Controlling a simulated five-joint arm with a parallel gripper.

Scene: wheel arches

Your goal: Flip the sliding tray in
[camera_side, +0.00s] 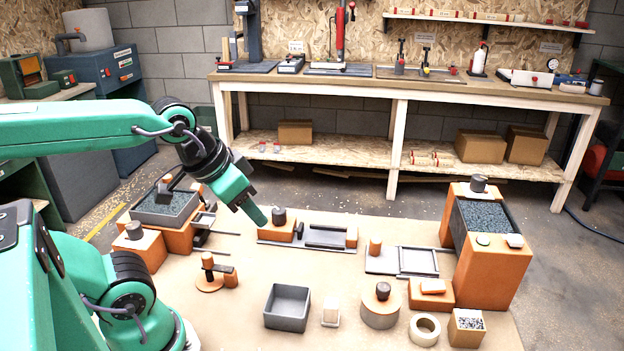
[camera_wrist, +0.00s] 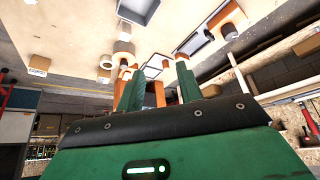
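My gripper (camera_side: 262,218) hangs tilted, its tip just left of an orange block with a black knob (camera_side: 279,220) in the side view. In the wrist view the green fingers of my gripper (camera_wrist: 160,82) stand apart, with no object clearly held. The block sits on a low railed fixture with a dark grey slide (camera_side: 327,237). To its right is a flat grey frame on a plate (camera_side: 415,261). A grey tray of dark gravel (camera_side: 167,207) sits on orange supports at left. I cannot tell which of these is the sliding tray.
An orange stand with a gravel-filled top (camera_side: 490,250) is at right. The middle of the mat has some free room.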

